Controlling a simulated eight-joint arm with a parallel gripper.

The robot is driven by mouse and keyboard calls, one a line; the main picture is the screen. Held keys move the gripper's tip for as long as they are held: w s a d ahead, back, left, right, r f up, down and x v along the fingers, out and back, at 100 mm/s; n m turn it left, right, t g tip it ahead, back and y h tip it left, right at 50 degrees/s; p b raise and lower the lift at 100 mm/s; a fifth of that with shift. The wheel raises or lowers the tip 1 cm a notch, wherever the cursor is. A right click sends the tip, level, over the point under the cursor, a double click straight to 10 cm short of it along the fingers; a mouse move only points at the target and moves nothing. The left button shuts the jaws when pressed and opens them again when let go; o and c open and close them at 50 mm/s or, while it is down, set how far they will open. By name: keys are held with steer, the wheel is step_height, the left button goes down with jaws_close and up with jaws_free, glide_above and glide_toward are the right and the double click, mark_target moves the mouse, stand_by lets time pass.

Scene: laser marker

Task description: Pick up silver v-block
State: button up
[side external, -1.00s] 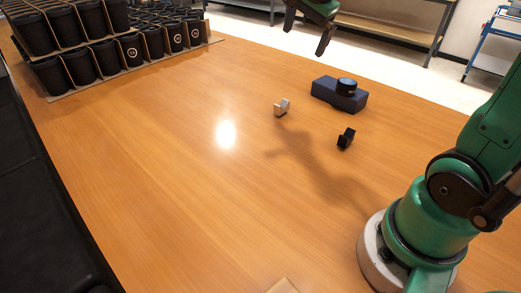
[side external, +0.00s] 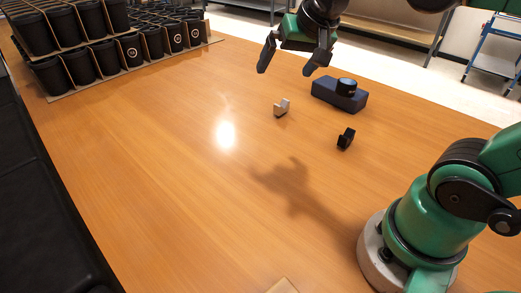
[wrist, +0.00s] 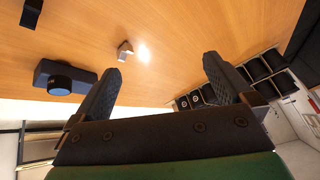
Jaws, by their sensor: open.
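The silver v-block (side external: 281,108) is a small light-coloured block with a notched top, standing on the wooden table in the side external view. It also shows in the wrist view (wrist: 125,49), between and beyond the fingers, near a bright glare spot. My gripper (side external: 291,62) is open and empty, in the air above the table. In the side external picture it appears above the silver v-block, clearly apart from it. In the wrist view both dark fingers of my gripper (wrist: 160,78) are spread wide with nothing between them.
A dark blue box with a round black cap (side external: 340,93) lies right of the v-block. A small black block (side external: 346,138) stands nearer my base. Several black cups in cardboard trays (side external: 130,50) fill the far left. The table's middle and left (side external: 150,160) are clear.

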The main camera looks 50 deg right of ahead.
steer(key=s+a+f+n+t+y, duration=0.1)
steer(key=s+a+f+n, duration=0.2)
steer(key=f+n, duration=0.3)
steer(key=shift+a+f+n, duration=0.3)
steer(key=shift+a+f, duration=0.1)
steer(key=shift+a, duration=0.2)
steer(key=n+t+y, duration=0.1)
steer(key=t+y, duration=0.1)
steer(key=y, duration=0.1)
glide_above(285, 108)
steer(key=s+a, duration=0.4)
steer(key=a, duration=0.2)
step_height(285, 108, down, 5)
steer(key=d+f+t, duration=0.1)
steer(key=d, duration=0.1)
steer(key=d+f+t, duration=0.1)
steer(key=d+f, duration=0.1)
steer(key=d+f+n+t, duration=0.1)
steer(key=d, duration=0.2)
steer(key=shift+s+f+h, duration=0.3)
steer(key=shift+s+f, duration=0.05)
steer(key=shift+x, duration=2.75)
